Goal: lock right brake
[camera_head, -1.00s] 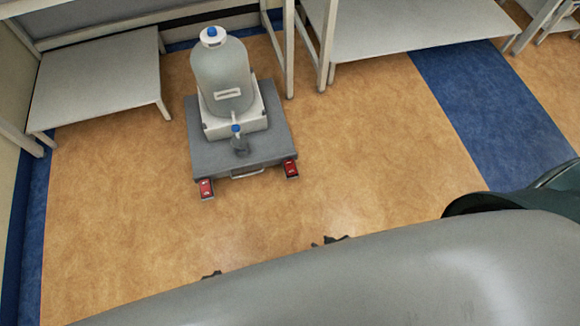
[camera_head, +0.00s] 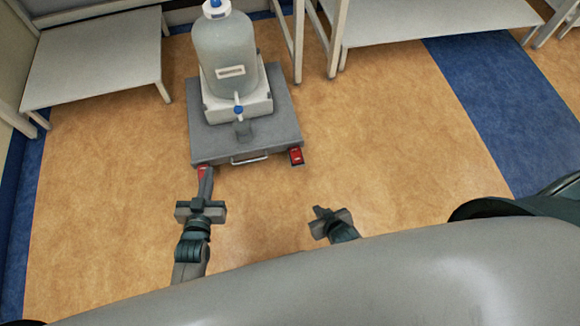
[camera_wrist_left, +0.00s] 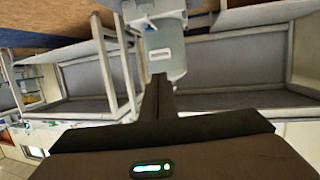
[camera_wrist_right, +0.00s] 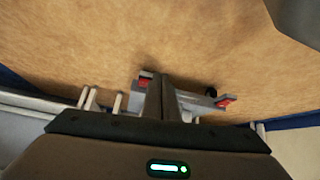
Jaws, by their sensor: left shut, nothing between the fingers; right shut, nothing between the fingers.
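The grey cart (camera_head: 250,140) has two red brake pedals at its front corners. The right brake (camera_head: 296,155) is uncovered in the head view. The left brake (camera_head: 203,171) is partly hidden by my left gripper. My left gripper (camera_head: 207,180) is shut and empty, its tip overlapping the left brake in the head view; contact is unclear. My right gripper (camera_head: 319,212) is shut and empty, below and slightly right of the right brake, apart from it. In the right wrist view, red pedals (camera_wrist_right: 224,103) show on both sides of the shut fingers (camera_wrist_right: 160,97).
A large carboy (camera_head: 226,55) with a blue cap stands on a white base on the cart. A low table (camera_head: 95,60) is at the left and a bench (camera_head: 430,22) at the back right. Floor (camera_head: 390,140) right of the cart is clear.

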